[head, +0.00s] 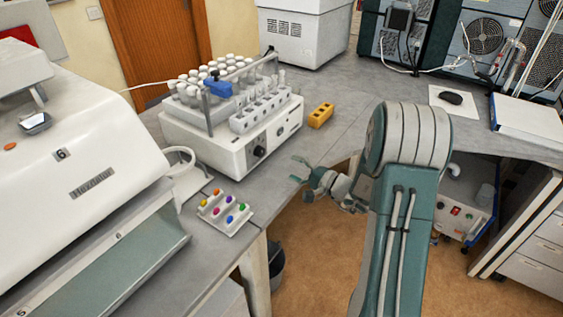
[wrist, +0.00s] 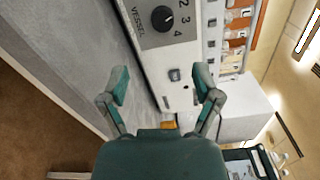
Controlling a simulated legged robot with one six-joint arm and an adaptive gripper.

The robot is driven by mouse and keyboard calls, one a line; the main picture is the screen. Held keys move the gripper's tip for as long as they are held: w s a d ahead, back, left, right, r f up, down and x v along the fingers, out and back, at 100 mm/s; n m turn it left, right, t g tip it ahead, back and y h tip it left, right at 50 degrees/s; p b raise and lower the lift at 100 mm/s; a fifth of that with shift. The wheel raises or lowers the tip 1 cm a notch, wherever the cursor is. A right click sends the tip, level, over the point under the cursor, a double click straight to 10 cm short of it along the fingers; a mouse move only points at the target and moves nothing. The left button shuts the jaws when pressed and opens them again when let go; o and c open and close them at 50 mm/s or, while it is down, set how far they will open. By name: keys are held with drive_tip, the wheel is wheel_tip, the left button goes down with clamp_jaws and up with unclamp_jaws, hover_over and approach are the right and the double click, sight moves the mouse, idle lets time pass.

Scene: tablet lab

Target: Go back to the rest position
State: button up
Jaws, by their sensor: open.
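My gripper (head: 300,170) is open and empty in the head view, near the inner edge of the grey bench. It also shows in the wrist view (wrist: 162,84), with its two fingers spread apart and nothing between them that it holds. Behind the fingers in the wrist view is the white front of a machine (wrist: 163,50) with a black knob and the word VESSEL. In the head view this white machine (head: 225,150) stands to the left of my gripper, apart from it, and carries a rack of capped tubes (head: 215,85).
A yellow block (head: 320,115) lies right of the machine. A small white rack with coloured caps (head: 225,212) sits near the bench edge. A large white device (head: 85,165) fills the left. A black mouse (head: 451,98) lies on a white pad. The bench's middle back is clear.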

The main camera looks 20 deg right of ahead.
drive_tip(key=shift+s+d, duration=0.2)
drive_tip(key=shift+s, duration=0.2)
drive_tip(key=shift+a+r, duration=0.25)
drive_tip(key=shift+a, duration=0.05)
drive_tip(key=s+a+r+n+g, duration=0.4)
drive_tip(key=s+a+g, duration=0.2)
drive_tip(key=a, duration=0.2)
drive_tip(key=s+a+r+n+g, duration=0.4)
drive_tip(key=s+a+g, duration=0.1)
drive_tip(key=s+a, duration=0.2)
drive_tip(key=s+d+r+n+t+h, duration=0.1)
drive_tip(key=s+d+r+n+h, duration=0.1)
drive_tip(key=s+h, duration=0.3)
drive_tip(key=s+d+r+n+h, duration=0.1)
drive_tip(key=s+r+n+h, duration=0.2)
drive_tip(key=s, duration=0.7)
drive_tip(key=shift+s+d+t+h, duration=0.2)
drive_tip(key=shift+d+t+h, duration=0.2)
drive_tip(key=shift+h, duration=0.8)
